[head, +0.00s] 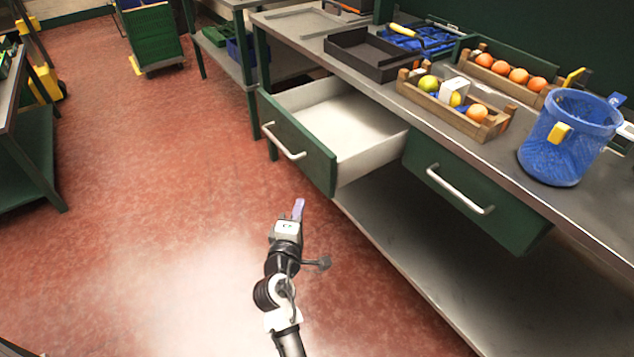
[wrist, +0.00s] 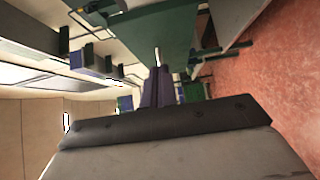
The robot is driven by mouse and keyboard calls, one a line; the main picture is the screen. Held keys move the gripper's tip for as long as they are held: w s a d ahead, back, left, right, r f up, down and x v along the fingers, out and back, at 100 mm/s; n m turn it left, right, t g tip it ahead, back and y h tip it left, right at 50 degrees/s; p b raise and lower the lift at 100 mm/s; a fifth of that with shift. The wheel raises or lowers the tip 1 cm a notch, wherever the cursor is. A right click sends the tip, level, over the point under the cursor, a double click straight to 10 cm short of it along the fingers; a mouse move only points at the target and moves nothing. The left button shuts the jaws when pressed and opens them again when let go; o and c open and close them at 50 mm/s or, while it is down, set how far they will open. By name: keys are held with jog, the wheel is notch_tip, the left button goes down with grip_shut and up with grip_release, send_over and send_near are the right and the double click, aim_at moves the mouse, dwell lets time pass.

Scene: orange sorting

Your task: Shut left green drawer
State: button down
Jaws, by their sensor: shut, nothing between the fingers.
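The left green drawer (head: 295,141) is pulled well out from under the steel counter in the head view. Its white inside (head: 350,122) looks empty, and its front has a pale bar handle (head: 283,142). My gripper (head: 298,207) is shut and empty, in front of the drawer front and nearer to me, apart from it in the picture. In the wrist view my gripper (wrist: 157,75) points toward a green panel (wrist: 150,30), which seems to be the drawer front.
A second green drawer (head: 470,190) to the right is shut. The counter holds a black tray (head: 368,56), a wooden crate (head: 455,103) with fruit and a blue bucket (head: 568,140). Red floor (head: 150,200) is clear to the left. A lower steel shelf (head: 420,240) sits below.

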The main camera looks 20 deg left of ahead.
jog(key=p, duration=0.2)
send_near(321, 172)
jog(key=w+a, duration=0.2)
jog(key=a, duration=0.1)
jog(key=w, duration=0.1)
jog(key=w+d, duration=0.1)
jog(key=w+p, duration=0.1)
jog(key=shift+d+r, duration=0.1)
jog(key=shift+d, duration=0.25)
jog(key=shift+w+d, duration=0.25)
jog(key=shift+w, duration=0.1)
jog(key=shift+w, duration=0.15)
